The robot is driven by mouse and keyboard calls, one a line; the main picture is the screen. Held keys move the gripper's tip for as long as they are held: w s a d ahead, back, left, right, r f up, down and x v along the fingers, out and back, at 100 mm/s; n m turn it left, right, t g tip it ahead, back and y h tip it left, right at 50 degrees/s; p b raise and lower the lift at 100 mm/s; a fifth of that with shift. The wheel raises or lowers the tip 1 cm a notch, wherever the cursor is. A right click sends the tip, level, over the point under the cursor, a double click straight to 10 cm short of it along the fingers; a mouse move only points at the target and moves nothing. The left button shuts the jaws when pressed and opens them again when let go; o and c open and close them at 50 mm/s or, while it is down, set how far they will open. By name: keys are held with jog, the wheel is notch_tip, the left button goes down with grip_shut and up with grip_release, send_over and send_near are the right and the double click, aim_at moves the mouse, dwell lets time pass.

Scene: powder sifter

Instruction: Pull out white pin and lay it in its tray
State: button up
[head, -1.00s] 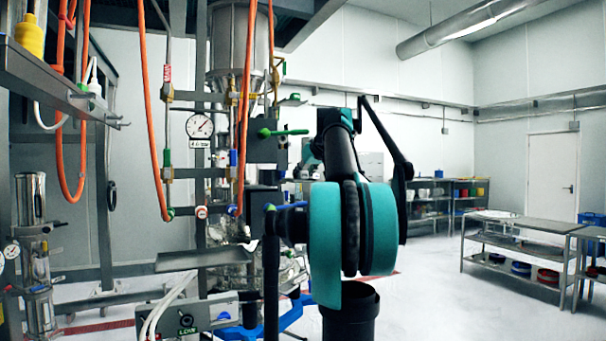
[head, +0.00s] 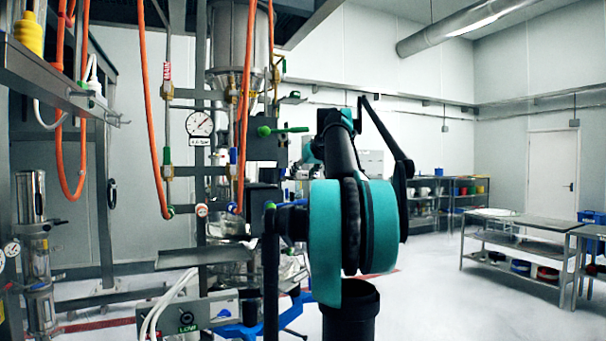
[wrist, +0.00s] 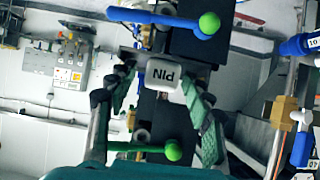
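The white pin (wrist: 164,74) shows in the wrist view as a pale block with "PIN" on it upside down, set against a dark bracket. My gripper (wrist: 160,78) is open, with one finger to the left of the pin and the other to its right. A gap shows on the left side; on the right the finger is close to the block, and I cannot tell if it touches. In the head view my arm hides the gripper and pin. A flat grey tray (head: 205,257) stands at the lower left; I cannot tell if it is the pin's tray.
A blue handle with a green knob (wrist: 209,23) lies above the pin in the wrist view, and a green handle (wrist: 173,150) below it. Orange hoses (head: 148,110) and a gauge (head: 199,124) are on the rig at left. Benches (head: 515,240) stand far right.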

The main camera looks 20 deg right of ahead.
jog(key=v, duration=1.2)
dwell(0.4)
jog(key=s+a+f+g, duration=0.15)
jog(key=a+f, duration=0.35)
jog(key=f, duration=0.7)
jog(key=s+a+f+g+y, duration=0.15)
jog(key=a+f, duration=0.35)
jog(key=f, duration=0.8)
jog(key=s+a+f+g, duration=0.15)
jog(key=a+f, duration=0.35)
jog(key=f, duration=0.7)
jog(key=s+a+f+g+h, duration=0.1)
jog(key=s+a+f, duration=0.2)
jog(key=s+f, duration=0.8)
jog(key=s+a+f+g+h, duration=0.1)
jog(key=s+a+f+g, duration=0.1)
jog(key=s+f, duration=1)
notch_tip(320, 180, down, 5)
jog(key=shift+s+a, duration=0.15)
jog(key=shift+a, duration=0.45)
